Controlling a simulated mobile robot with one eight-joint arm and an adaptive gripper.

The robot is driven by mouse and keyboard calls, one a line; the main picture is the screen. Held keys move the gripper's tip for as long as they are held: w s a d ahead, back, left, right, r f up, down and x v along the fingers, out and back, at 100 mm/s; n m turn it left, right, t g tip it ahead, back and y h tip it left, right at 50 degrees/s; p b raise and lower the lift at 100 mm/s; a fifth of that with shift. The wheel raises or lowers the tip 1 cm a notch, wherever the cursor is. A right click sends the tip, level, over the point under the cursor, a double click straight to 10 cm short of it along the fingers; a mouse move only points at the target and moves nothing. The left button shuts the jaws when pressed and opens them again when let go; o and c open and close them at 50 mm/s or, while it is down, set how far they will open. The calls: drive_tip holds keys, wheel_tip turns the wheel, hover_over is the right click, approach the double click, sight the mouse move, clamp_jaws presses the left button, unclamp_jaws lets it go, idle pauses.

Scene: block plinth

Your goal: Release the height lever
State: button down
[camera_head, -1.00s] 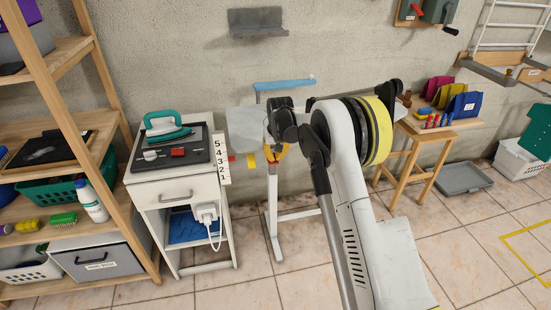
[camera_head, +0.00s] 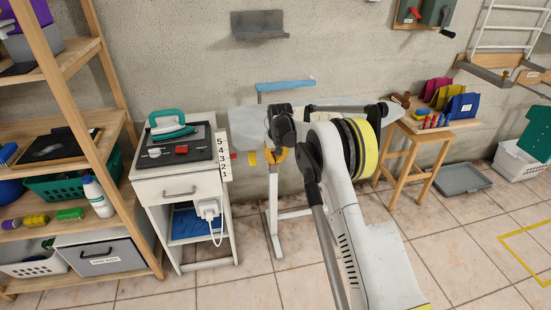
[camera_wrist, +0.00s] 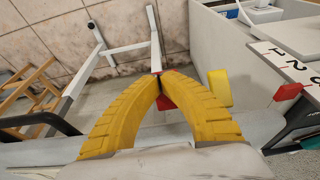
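The ironing board (camera_head: 242,121) stands level against the wall on a white leg frame (camera_head: 273,205). My gripper (camera_head: 277,153) is low at its underside, by the top of the leg. In the wrist view my yellow fingers (camera_wrist: 160,80) arch together, their tips meeting at a red piece (camera_wrist: 166,103) that looks like the height lever. Red shows inside the arch and just beyond the tips; most of it is hidden. A yellow tab (camera_wrist: 219,88) and a red pointer (camera_wrist: 288,91) are beside the fingers, apart from them.
A white cabinet (camera_head: 178,187) with an iron (camera_head: 170,125) and a numbered scale (camera_head: 223,157) stands close on the left. A wooden shelf (camera_head: 112,85) is farther left. A stool (camera_head: 400,155) with coloured items stands right. Floor in front is open.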

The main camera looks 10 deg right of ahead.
drive_tip(key=shift+w+f, duration=0.1)
drive_tip(key=shift+f, duration=0.55)
drive_tip(key=shift+w+f, duration=0.1)
drive_tip(key=shift+f, duration=0.25)
drive_tip(key=shift+r, duration=0.15)
drive_tip(key=shift+r+p, duration=0.45)
drive_tip(key=shift+r, duration=0.2)
drive_tip(key=shift+r, duration=0.1)
